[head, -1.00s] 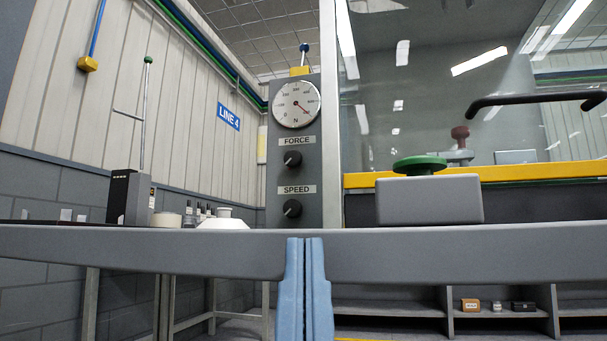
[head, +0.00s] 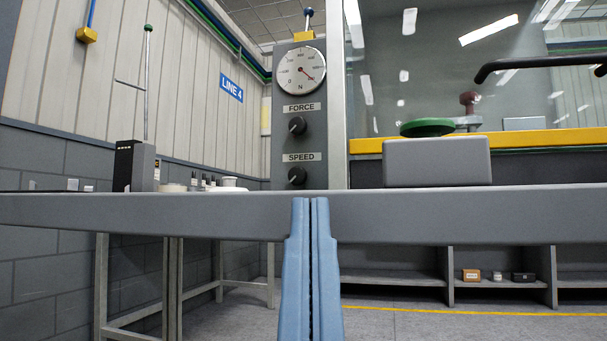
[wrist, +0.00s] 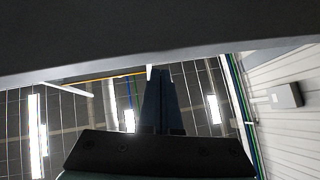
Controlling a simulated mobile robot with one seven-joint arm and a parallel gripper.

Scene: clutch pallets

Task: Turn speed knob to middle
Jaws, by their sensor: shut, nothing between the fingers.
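The speed knob (head: 297,176) is a black knob under the SPEED label (head: 301,157) on a grey upright panel (head: 281,148). Its white pointer mark is at its upper left, and its lower part is close to the table edge line. The force knob (head: 297,126) sits above it, below a round dial (head: 301,71). My gripper (head: 311,200) shows as two blue fingers close together, empty, in front of the table edge and just below the speed knob in the picture, apart from it. The fingers also show dark in the wrist view (wrist: 161,72).
A grey table edge (head: 420,212) spans the view behind my fingers. A grey box with a green button (head: 428,127) stands to the right, before a clear guard with a black handle. A dark box (head: 133,165) and small items stand at left.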

